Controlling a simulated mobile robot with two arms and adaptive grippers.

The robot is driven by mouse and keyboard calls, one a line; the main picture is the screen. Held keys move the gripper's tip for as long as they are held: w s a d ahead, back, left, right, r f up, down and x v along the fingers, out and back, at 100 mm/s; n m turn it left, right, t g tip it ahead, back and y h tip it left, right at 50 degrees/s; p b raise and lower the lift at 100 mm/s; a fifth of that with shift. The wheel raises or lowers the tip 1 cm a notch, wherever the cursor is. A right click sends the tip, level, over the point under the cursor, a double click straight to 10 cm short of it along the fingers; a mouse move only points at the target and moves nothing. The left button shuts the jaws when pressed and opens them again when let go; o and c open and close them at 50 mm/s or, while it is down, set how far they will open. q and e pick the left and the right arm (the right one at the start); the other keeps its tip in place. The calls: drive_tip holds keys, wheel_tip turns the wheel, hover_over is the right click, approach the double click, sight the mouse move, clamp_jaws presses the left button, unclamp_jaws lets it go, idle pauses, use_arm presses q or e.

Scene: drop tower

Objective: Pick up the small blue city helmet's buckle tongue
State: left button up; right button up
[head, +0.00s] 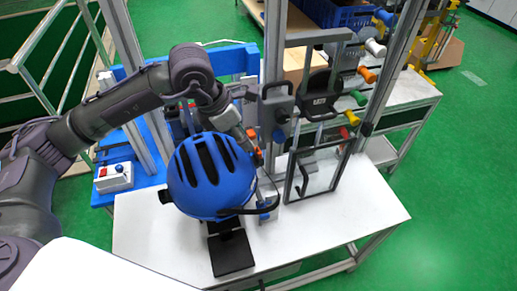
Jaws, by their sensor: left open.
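The blue city helmet (208,178) with black vent slots sits on a stand above the white table. A thin black strap (248,211) runs from its lower edge to the right. I cannot make out the buckle tongue; it is too small or hidden. My left arm comes in from the left and reaches over behind the helmet. My left gripper (255,155) is open at the helmet's right side, partly hidden by it. I cannot tell whether it touches the helmet or strap. My right gripper is not in view.
A black plate (231,253) lies on the white table (355,212) in front of the helmet. A framed clear panel (318,172) stands to the right. Metal uprights and a rack of coloured handles (359,97) stand behind. A box with a red button (114,178) is at left.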

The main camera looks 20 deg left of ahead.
sight(257, 150)
use_arm(q)
drive_tip(key=x, duration=0.2)
drive_tip(key=shift+w+f, duration=0.35)
drive_tip(key=shift+w+d+f+p, duration=0.2)
drive_tip(key=shift+w+f+p, duration=0.25)
drive_tip(key=shift+f+p, duration=0.1)
drive_tip(key=shift+d+p+x, duration=0.2)
drive_tip(key=shift+p+x, duration=0.8)
drive_tip(key=shift+p, duration=0.05)
drive_tip(key=shift+x, duration=1.25)
drive_tip(key=shift+s, duration=0.1)
drive_tip(key=c, duration=0.5)
drive_tip(key=shift+c, duration=0.3)
drive_tip(key=shift+r, duration=0.1)
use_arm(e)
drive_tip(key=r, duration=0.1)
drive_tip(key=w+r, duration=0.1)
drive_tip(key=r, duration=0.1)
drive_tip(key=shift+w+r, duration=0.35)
